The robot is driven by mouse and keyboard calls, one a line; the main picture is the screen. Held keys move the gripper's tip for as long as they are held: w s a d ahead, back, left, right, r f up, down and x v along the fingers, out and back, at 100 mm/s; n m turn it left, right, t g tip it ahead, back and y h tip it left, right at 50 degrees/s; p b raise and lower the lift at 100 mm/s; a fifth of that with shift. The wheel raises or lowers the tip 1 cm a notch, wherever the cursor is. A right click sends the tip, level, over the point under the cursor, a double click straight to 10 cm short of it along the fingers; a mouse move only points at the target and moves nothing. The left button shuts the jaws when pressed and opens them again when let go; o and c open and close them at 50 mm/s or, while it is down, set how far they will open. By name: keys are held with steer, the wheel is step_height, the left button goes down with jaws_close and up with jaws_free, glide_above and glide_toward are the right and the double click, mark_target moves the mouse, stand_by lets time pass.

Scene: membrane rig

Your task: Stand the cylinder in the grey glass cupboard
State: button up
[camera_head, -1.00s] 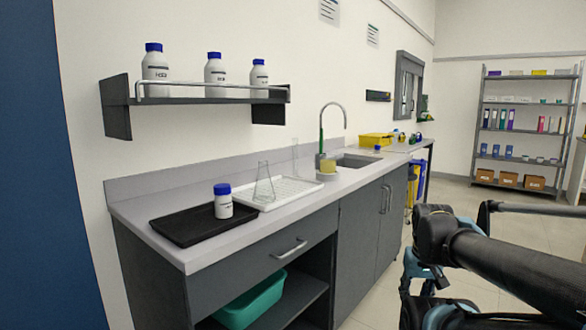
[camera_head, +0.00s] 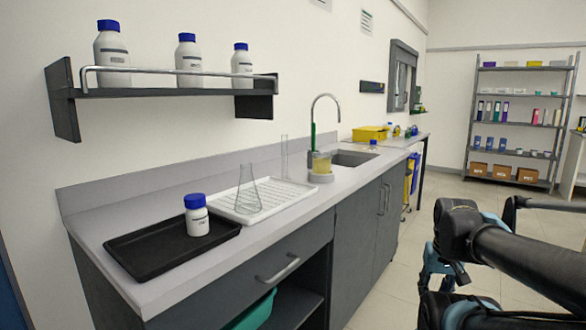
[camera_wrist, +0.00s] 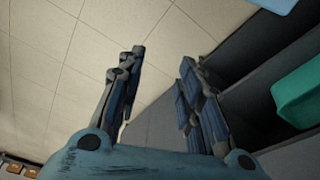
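A tall, thin, clear glass cylinder (camera_head: 284,158) stands upright at the back of the bench, at or just behind the far edge of the white tray; its base is hard to make out. A grey-framed glass unit (camera_head: 403,77) is on the wall beyond the sink; it may be the cupboard, but I cannot tell whether it opens. My gripper (camera_wrist: 161,58) shows in the wrist view with its two fingers spread and nothing between them. It points over the floor beside the bench's front, well away from the cylinder. In the head view my arm fills the lower right.
A conical flask (camera_head: 248,192) stands on the white tray (camera_head: 290,196). A blue-capped bottle (camera_head: 197,216) stands on a black tray (camera_head: 135,262). A railed shelf (camera_head: 165,92) with bottles hangs above. A teal bin (camera_wrist: 303,95) sits under the bench. Floor is clear right of the bench.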

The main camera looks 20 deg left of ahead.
mark_target(286, 141)
steer(key=shift+o, duration=1.3)
steer(key=shift+s+r, duration=0.2)
steer(key=w+a+r+m+t+y, duration=0.35)
steer(key=w+a+r+m, duration=0.25)
steer(key=w+a+r, duration=0.45)
steer(key=w+a+r+m+t+y, duration=0.2)
steer(key=w+a+r+m+y, duration=0.5)
steer(key=a, duration=0.6)
steer(key=w+a+r+m+t+y, duration=0.2)
steer(key=w+a+r+m, duration=0.2)
steer(key=w+a+r, duration=0.5)
steer(key=w+a+r+m+t, duration=0.1)
steer(key=w+a+m, duration=0.2)
steer(key=w+a, duration=0.1)
steer(key=w+a+r+m+t, duration=0.1)
steer(key=w+a+r+m, duration=0.1)
steer(key=a, duration=0.5)
steer(key=w+a+r+m+t, duration=0.1)
steer(key=w+a+m, duration=0.4)
steer(key=a, duration=0.1)
steer(key=shift+w+r, duration=0.2)
steer(key=shift+w, duration=0.15)
steer(key=shift+x, duration=2.65)
steer(key=shift+w+d, duration=0.15)
steer(key=shift+d, duration=0.05)
